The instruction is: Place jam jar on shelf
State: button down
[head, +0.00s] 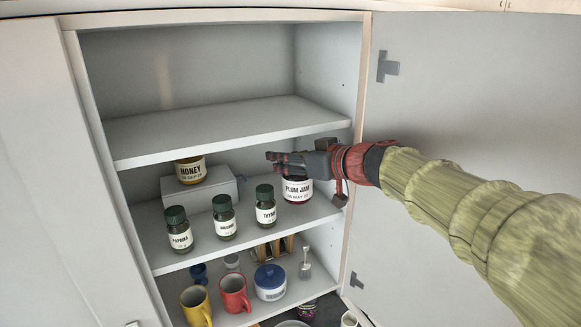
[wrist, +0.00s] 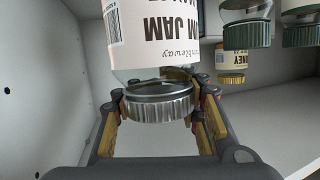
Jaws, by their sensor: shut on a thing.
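The plum jam jar (head: 297,190) has a white label and dark red contents. It is at the right end of the cabinet's middle shelf (head: 215,246), with its top hidden behind my gripper. My gripper (head: 283,162) reaches in from the right and is shut on the jar near its lid. In the wrist view the jar (wrist: 157,40) appears upside down, its silver lid (wrist: 158,107) between my fingers (wrist: 160,95). The jar looks upright. I cannot tell whether its base touches the shelf.
Thyme (head: 265,206), another spice jar (head: 224,217) and paprika (head: 179,230) stand left of the jam. A honey jar (head: 190,170) sits on a grey riser (head: 212,187) behind. The upper shelf (head: 220,125) is empty above my gripper. The open door (head: 460,90) is at right.

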jog(key=shift+a+f, duration=0.15)
jog(key=shift+f, duration=1.45)
jog(key=shift+f, duration=0.2)
jog(key=c, duration=1.3)
grip_release()
jog(key=shift+c, duration=0.2)
